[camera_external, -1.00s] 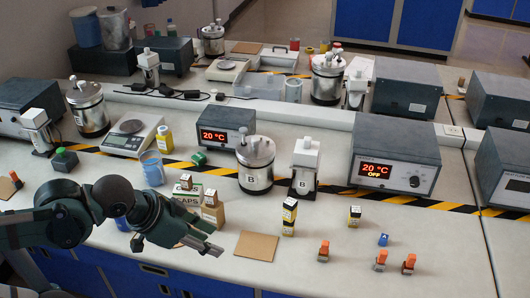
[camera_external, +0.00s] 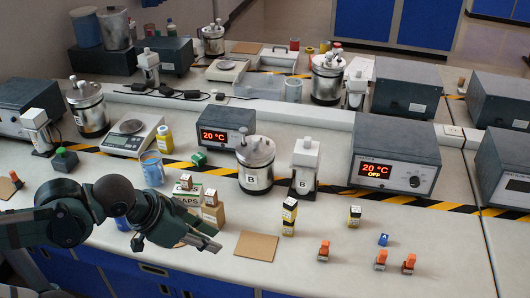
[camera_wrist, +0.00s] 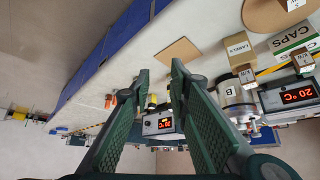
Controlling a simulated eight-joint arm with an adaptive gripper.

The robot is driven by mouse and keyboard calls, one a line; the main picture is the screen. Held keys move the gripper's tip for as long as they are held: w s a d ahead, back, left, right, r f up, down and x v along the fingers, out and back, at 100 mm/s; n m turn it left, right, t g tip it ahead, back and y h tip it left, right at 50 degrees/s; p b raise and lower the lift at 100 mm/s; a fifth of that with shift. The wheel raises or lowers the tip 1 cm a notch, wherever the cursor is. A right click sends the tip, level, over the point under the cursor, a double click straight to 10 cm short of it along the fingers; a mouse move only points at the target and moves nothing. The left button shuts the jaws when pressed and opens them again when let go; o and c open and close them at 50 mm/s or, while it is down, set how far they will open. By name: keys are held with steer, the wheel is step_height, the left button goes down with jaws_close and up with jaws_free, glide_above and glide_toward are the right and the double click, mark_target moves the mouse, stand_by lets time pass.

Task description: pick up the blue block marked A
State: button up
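The small blue block marked A (camera_external: 383,240) lies on the white bench at the right in the external view, beyond the orange-topped blocks. I cannot make it out in the wrist view. My gripper (camera_external: 212,242) is at the left front of the bench, far to the left of the blue block. In the wrist view my gripper (camera_wrist: 158,80) has its two green fingers spread apart. The space between the fingers holds nothing.
A boxed CAPS carton (camera_external: 187,191) is beside my gripper. The steel B pot (camera_external: 257,166) stands behind.

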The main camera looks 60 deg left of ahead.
steer(key=w+d+r+m+g+p, duration=0.1)
steer(key=w+r+p, duration=0.15)
steer(key=w, duration=0.35)
steer(key=w+d+r+m+p, duration=0.1)
steer(key=w+r+m, duration=0.15)
steer(key=w, duration=0.25)
steer(key=m+g+h+p, duration=0.4)
steer(key=m+p, duration=0.4)
steer(key=p, duration=0.2)
glide_above(383, 240)
steer(key=s+a, duration=0.1)
steer(key=a, duration=0.3)
step_height(383, 240, down, 14)
steer(key=shift+s+a, duration=0.1)
steer(key=shift+f, duration=0.1)
steer(key=shift+b+x, duration=0.35)
steer(key=shift+x, duration=0.85)
steer(key=shift+f, duration=0.1)
